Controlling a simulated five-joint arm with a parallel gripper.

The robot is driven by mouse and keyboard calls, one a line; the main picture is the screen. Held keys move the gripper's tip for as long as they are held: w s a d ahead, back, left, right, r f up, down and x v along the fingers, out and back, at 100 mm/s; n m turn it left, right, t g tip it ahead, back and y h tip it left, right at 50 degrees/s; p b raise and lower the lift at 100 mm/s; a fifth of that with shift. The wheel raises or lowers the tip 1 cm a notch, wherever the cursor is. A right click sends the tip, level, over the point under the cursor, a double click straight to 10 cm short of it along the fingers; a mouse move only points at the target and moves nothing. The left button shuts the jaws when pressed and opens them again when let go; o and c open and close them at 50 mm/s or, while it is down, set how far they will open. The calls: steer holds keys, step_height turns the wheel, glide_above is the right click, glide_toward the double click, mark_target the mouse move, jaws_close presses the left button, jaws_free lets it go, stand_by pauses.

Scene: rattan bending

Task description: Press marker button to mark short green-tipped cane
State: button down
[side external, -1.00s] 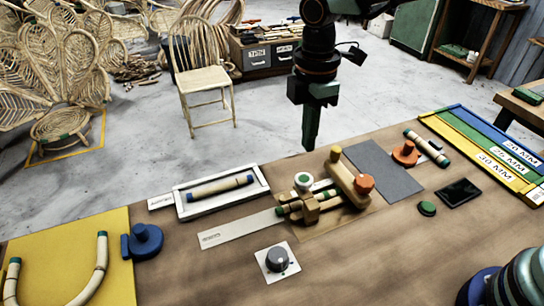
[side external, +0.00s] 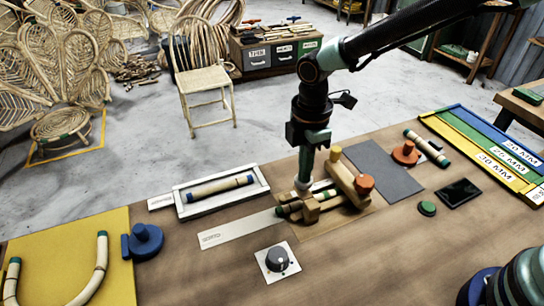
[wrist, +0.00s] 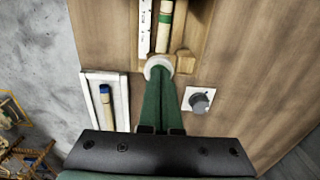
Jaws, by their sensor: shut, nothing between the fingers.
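My gripper (side external: 305,180) is shut and empty, pointing straight down. Its tips are at the pale round marker button (side external: 301,187) on the wooden jig (side external: 312,213), covering the green centre seen before. In the wrist view the shut green fingers end over the button's white rim (wrist: 158,61); how far it is pressed I cannot tell. A green-banded cane (side external: 289,209) lies in the jig beside the button, partly hidden by wooden blocks. It also shows in the wrist view (wrist: 165,32).
A white tray (side external: 178,206) holding a blue-ended cane is left of the jig. A dial (side external: 277,259) stands in front. An orange-knobbed wooden arm (side external: 350,178) rises close to my gripper's right. A green button (side external: 427,208) and another green-tipped cane (side external: 427,148) are further right.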

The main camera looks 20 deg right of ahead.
steer(key=shift+f, duration=1.15)
step_height(320, 180, up, 15)
stand_by(0.4)
steer(key=s+d+r+m+t, duration=0.1)
steer(key=s+d+m+t, duration=0.1)
steer(key=s+d+m, duration=0.3)
steer(key=s+d+r+m+t, duration=0.2)
steer(key=s+d+m, duration=0.3)
steer(key=d+m, duration=0.8)
steer(key=d+t, duration=0.1)
steer(key=d, duration=0.2)
steer(key=shift+t, duration=0.3)
